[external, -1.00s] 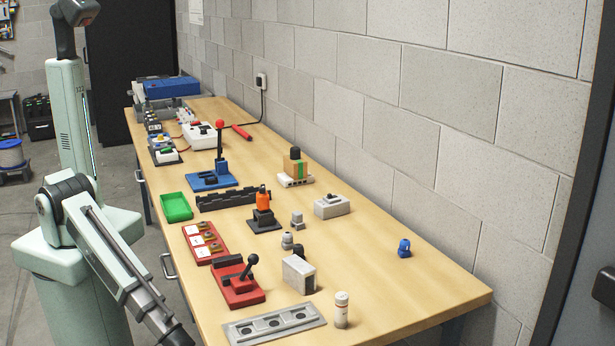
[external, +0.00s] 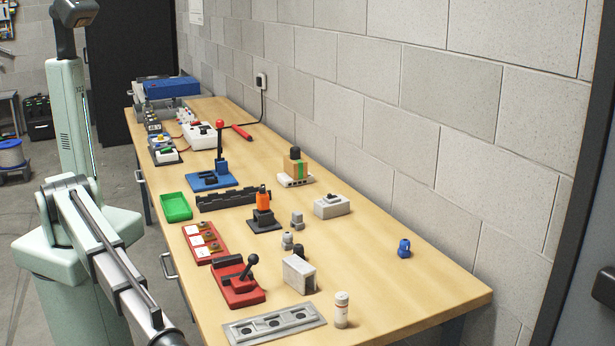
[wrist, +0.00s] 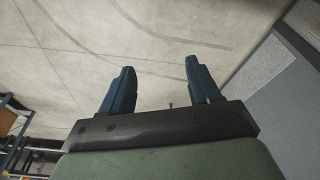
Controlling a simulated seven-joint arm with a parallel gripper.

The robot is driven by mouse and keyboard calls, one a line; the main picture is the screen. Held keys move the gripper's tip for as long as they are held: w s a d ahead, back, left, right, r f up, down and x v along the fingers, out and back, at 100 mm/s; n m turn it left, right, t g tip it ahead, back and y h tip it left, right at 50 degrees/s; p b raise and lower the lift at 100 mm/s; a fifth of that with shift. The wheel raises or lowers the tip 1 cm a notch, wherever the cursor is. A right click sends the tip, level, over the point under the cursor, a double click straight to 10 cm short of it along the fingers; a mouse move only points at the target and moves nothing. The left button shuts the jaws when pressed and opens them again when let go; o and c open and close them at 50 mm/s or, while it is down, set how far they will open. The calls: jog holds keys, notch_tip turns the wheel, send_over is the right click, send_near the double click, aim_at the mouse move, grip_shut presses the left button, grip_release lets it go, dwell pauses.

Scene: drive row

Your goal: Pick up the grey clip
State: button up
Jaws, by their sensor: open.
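A small light-grey stepped piece (external: 297,220), which looks like the grey clip, stands on the workbench right of the orange-topped black switch (external: 263,215). A small rounded grey piece (external: 287,241) stands just in front of it; at this size I cannot be sure which is the clip. My gripper (wrist: 157,85) shows in the wrist view with its two dark blue fingers apart and nothing between them. In the external view my arm runs down to the bottom edge, left of the bench, and the fingers are out of frame.
The workbench (external: 400,290) holds a red lever base (external: 238,287), a grey box (external: 299,274), a grey socket plate (external: 275,324), a white bottle (external: 341,310), a black rail (external: 232,199) and a green tray (external: 175,207). The bench's right side is mostly clear, except a blue piece (external: 404,248).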

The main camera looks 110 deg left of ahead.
jog(key=w+r+t, duration=0.1)
jog(key=w+r, duration=0.4)
jog(key=r, duration=0.4)
jog(key=w+r+t, duration=0.1)
jog(key=w+r, duration=0.4)
jog(key=r, duration=0.3)
jog(key=w+a+r+t, duration=0.1)
jog(key=w+a+r, duration=0.2)
jog(key=a+r, duration=0.35)
jog(key=w+a+r, duration=0.3)
jog(key=a+r, duration=0.3)
jog(key=a, duration=0.2)
jog(key=a+r+y, duration=0.1)
jog(key=a+r, duration=0.1)
jog(key=a, duration=1.2)
jog(key=m+g, duration=0.2)
jog(key=g, duration=0.3)
send_over(298, 213)
jog(key=f, duration=0.8)
jog(key=shift+d, duration=0.3)
jog(key=shift+w+a+f, duration=0.1)
jog(key=shift+a+f, duration=0.05)
jog(key=shift+f, duration=1.25)
jog(key=shift+a+f, duration=0.1)
jog(key=shift+f, duration=1.25)
